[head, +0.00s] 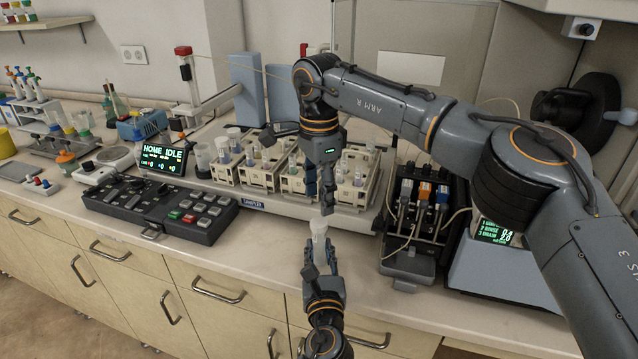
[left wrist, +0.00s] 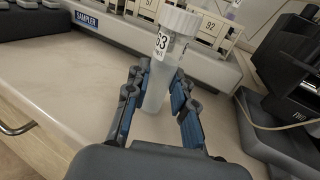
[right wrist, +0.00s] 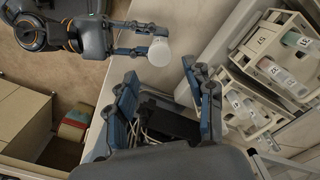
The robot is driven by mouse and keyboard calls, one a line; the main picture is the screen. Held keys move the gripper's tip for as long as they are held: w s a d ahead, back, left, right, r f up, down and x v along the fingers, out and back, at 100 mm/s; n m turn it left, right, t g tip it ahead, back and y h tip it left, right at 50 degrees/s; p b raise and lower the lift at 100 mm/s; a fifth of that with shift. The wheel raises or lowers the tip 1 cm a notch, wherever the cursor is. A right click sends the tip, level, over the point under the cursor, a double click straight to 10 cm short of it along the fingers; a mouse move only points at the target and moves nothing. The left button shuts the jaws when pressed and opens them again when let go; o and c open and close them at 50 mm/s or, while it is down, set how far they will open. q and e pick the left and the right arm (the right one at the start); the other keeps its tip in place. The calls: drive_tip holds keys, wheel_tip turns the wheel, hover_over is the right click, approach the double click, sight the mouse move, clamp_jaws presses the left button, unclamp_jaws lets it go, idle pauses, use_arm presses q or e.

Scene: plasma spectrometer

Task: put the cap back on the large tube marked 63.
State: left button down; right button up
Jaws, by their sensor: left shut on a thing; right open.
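The large tube marked 63 (left wrist: 158,75) is translucent and stands roughly upright in my left gripper (left wrist: 158,92), which is shut on it above the counter's front part. A white ribbed cap (left wrist: 181,22) sits on the tube's top; I cannot tell how tightly. In the head view the tube (head: 318,240) rises from my left gripper (head: 320,265). My right gripper (head: 328,207) points down just above the cap. In the right wrist view my right gripper (right wrist: 160,85) is open and empty, with the round white cap (right wrist: 159,52) beyond its fingers, apart from them.
The sampler (head: 310,208) with white racks of labelled tubes (head: 258,175) stands behind. A pump unit with coloured blocks (head: 420,215) is at right. A control panel (head: 155,205) and a screen reading HOME IDLE (head: 163,160) are at left. The front counter strip (head: 250,262) is clear.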

sight(319, 221)
wheel_tip(319, 221, down, 6)
drive_tip(key=shift+r, duration=0.1)
idle(0.4)
clamp_jaws()
